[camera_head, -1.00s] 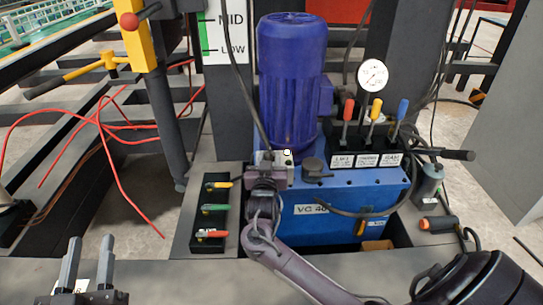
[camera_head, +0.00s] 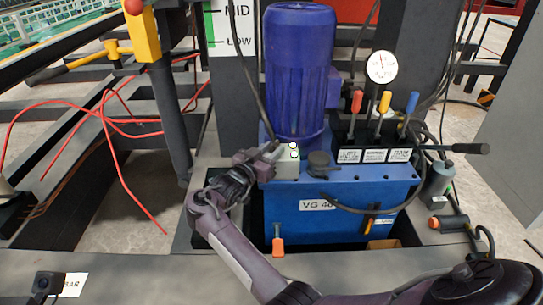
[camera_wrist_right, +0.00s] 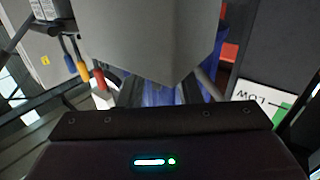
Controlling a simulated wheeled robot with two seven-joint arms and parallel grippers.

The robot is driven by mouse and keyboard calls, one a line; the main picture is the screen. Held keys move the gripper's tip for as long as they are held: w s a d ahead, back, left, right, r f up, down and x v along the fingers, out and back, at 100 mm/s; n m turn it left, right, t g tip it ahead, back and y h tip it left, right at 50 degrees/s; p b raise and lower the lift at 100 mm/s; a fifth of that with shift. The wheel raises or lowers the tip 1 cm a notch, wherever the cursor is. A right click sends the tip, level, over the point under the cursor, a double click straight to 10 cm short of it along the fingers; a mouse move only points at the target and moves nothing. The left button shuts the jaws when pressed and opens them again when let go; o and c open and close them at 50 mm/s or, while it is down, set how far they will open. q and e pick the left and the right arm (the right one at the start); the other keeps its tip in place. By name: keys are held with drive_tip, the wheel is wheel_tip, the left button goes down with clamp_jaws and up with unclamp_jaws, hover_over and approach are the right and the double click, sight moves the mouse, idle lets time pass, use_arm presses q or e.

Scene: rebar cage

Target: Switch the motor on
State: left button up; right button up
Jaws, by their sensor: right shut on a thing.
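The tall blue motor (camera_head: 299,75) stands upright on the blue power unit (camera_head: 340,215). A small light grey switch box (camera_head: 287,167) with round marks, at least one greenish, sits at the motor's foot. My right gripper (camera_head: 266,158) reaches it from the left and is shut on the box's edge. In the right wrist view a large grey body, seemingly the same box (camera_wrist_right: 150,40), lies between the two fingers (camera_wrist_right: 160,92) and hides much behind it. My left gripper's fingers do not show.
Red, yellow and blue levers (camera_head: 384,103) stand right of the motor, below a round gauge (camera_head: 382,67). A black cable (camera_head: 247,90) hangs beside the motor. Red hoses (camera_head: 115,165) lie at left. An orange handle (camera_head: 278,246) is in front of the unit.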

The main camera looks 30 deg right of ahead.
drive_tip(key=shift+w+r+m+g+h+b, duration=0.15)
drive_tip(key=shift+m+g+h+b, duration=0.15)
drive_tip(key=shift+m+g+b, duration=0.5)
drive_tip(key=o, duration=1)
drive_tip(key=shift+c, duration=0.2)
drive_tip(key=shift+a, duration=0.1)
